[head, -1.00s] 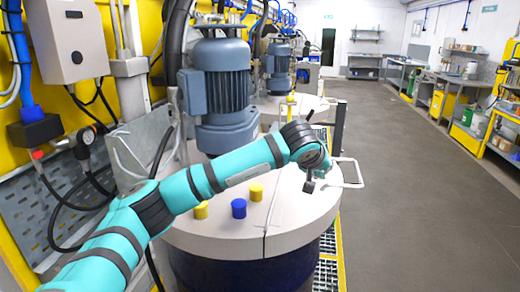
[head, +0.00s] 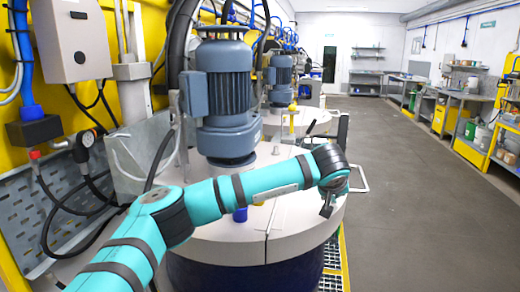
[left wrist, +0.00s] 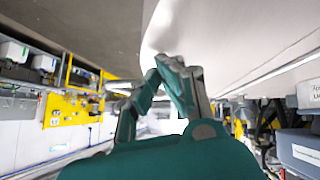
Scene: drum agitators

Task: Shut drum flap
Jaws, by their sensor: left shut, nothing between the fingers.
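The near drum's pale round lid (head: 215,245) is in the middle of the head view, on a dark blue drum. Its flap (head: 295,222) is the part right of a dark seam and looks flat, level with the rest of the lid. The flap's pale loop handle (head: 362,180) sticks out at the right rim, partly hidden behind my left arm. My left gripper (head: 327,210) points down at the flap's right edge, shut and empty. The left wrist view shows the gripper (left wrist: 178,72) beside the pale lid surface (left wrist: 250,40); I cannot tell whether they touch. My right gripper is out of view.
A blue-grey motor (head: 226,90) stands on the lid behind my arm. A blue cap (head: 240,215) shows just below the arm. A grey control box (head: 72,40) and hoses are at the left. The grey floor (head: 410,200) at the right is clear.

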